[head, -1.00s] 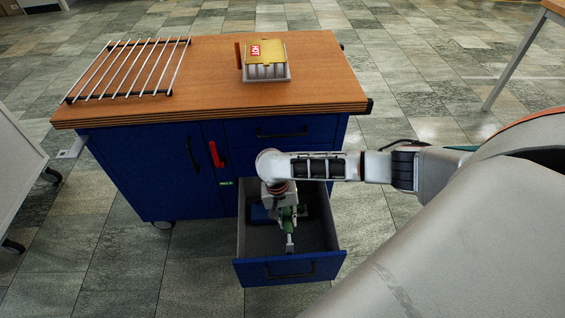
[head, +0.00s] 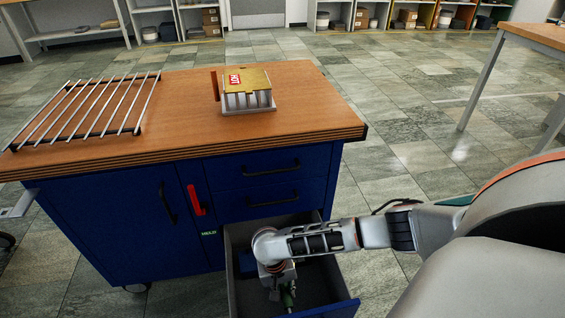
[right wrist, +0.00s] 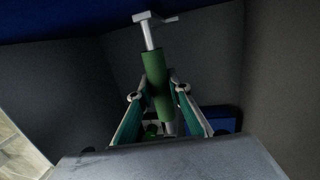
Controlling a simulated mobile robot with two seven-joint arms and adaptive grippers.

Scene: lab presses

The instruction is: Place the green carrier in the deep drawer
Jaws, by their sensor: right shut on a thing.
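The green carrier (head: 289,298) is a slim green cylinder with a metal T-shaped end; it shows closer in the right wrist view (right wrist: 152,65). My right gripper (head: 281,283) is shut on its green body, with one teal finger on each side in the right wrist view (right wrist: 158,92). The deep drawer (head: 229,280) is the pulled-out bottom drawer of the blue cabinet. Gripper and carrier are inside its outline, between grey walls. I cannot tell whether the carrier touches the drawer floor.
A blue object (right wrist: 223,125) lies in the drawer behind the gripper. The cabinet's wooden top (head: 190,110) holds a metal rack (head: 90,105) and a box with a yellow lid (head: 246,80). Two shut drawers (head: 270,165) sit above the open one. Floor is free at right.

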